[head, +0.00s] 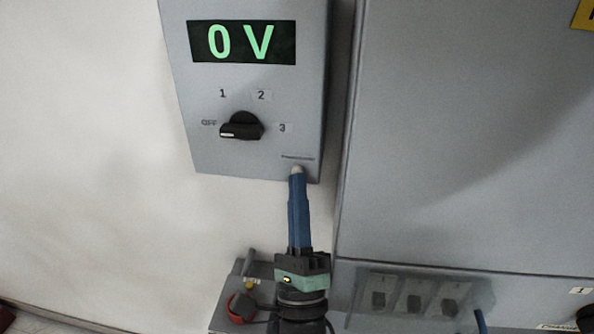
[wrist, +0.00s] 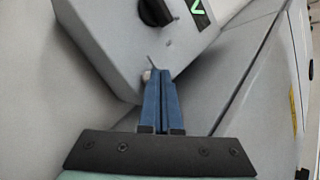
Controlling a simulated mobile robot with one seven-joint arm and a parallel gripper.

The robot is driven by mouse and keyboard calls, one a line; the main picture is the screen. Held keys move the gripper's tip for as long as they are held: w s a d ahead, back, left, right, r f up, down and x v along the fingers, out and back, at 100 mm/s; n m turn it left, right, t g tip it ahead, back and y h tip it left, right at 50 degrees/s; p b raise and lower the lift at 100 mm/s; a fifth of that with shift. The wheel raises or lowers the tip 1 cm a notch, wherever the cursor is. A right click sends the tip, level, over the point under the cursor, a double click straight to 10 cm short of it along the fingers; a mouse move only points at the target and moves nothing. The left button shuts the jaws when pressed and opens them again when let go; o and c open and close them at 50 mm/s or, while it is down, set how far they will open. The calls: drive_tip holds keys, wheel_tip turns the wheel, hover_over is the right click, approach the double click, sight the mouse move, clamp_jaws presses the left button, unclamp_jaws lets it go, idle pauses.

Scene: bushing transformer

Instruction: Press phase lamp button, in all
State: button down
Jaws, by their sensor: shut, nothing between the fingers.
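A grey control box (head: 256,150) hangs on the wall, with a green display (head: 242,41) reading 0 V and a black rotary knob (head: 241,127) whose pale mark points toward OFF. A small round pale button (head: 297,169) sits at the box's lower right, under a label too small to read. My gripper (head: 297,178) is shut and empty, its blue fingers pointing up at the button. In the wrist view the button (wrist: 146,75) shows just beside the tips of my gripper (wrist: 160,75). I cannot tell whether they touch. The button's lower part is hidden by the fingertips.
A large grey cabinet (head: 450,140) stands close on the right. Below it are several dark switches (head: 414,299). A lower grey unit with a red ring (head: 241,307) is beside my wrist at lower left. The pale wall (head: 90,150) on the left is clear.

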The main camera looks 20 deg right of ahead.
drive_tip(key=shift+s+a, duration=0.3)
drive_tip(key=shift+s, duration=0.1)
drive_tip(key=s+a, duration=0.2)
drive_tip(key=s, duration=0.2)
drive_tip(key=shift+s+a+p, duration=0.1)
drive_tip(key=shift+a+p, duration=0.3)
idle(0.6)
